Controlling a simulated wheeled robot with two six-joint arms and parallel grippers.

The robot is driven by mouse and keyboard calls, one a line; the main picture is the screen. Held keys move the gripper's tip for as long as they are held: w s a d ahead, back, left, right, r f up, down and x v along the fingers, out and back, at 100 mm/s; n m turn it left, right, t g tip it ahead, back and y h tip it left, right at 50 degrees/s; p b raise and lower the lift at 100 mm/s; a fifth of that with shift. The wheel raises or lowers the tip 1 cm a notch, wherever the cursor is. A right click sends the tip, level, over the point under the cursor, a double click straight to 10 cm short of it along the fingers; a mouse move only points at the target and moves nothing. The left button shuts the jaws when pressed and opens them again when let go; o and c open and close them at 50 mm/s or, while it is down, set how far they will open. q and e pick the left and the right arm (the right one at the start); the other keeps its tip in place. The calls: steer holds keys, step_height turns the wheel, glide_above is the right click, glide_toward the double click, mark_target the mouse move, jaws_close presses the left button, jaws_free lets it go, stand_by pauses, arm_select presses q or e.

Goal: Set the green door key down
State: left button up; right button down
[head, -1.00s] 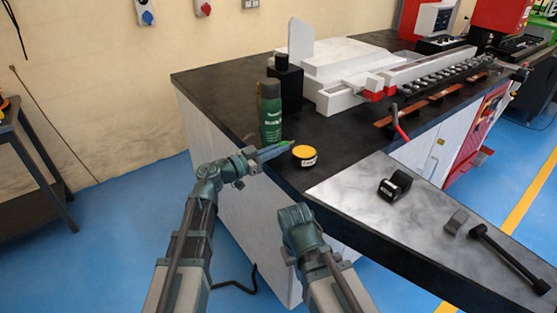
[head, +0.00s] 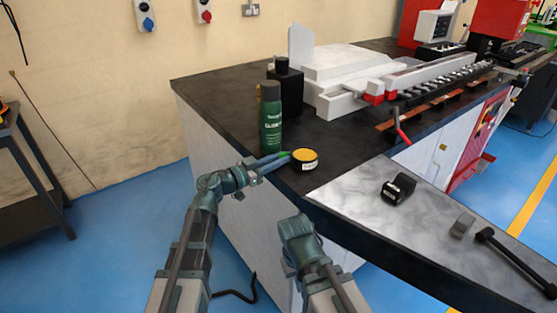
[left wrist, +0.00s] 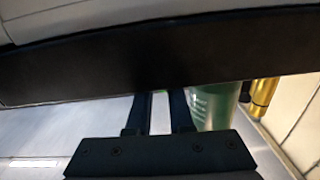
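My left gripper (head: 284,159) is at the near left edge of the black bench top, just left of the yellow-topped round tin. Its two fingers show slightly apart in the head view and in the left wrist view (left wrist: 161,112). A small green piece, likely the green door key (head: 284,154), shows at the fingertips; most of it is hidden. A bit of green also shows between the fingers in the wrist view. I cannot tell whether the key touches the bench. My right gripper (head: 296,228) is low in front of the bench, its fingers not clearly seen.
A green spray can (head: 270,120) stands behind the left gripper, and the yellow-topped tin (head: 305,158) is close on its right. The grey side top (head: 345,190) carries a black roll (head: 398,188), a small grey block (head: 462,225) and a black-handled tool (head: 515,262).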

arm_select(q)
steer(key=shift+r, duration=0.3)
steer(key=v, duration=1.2)
steer(key=shift+f, duration=0.15)
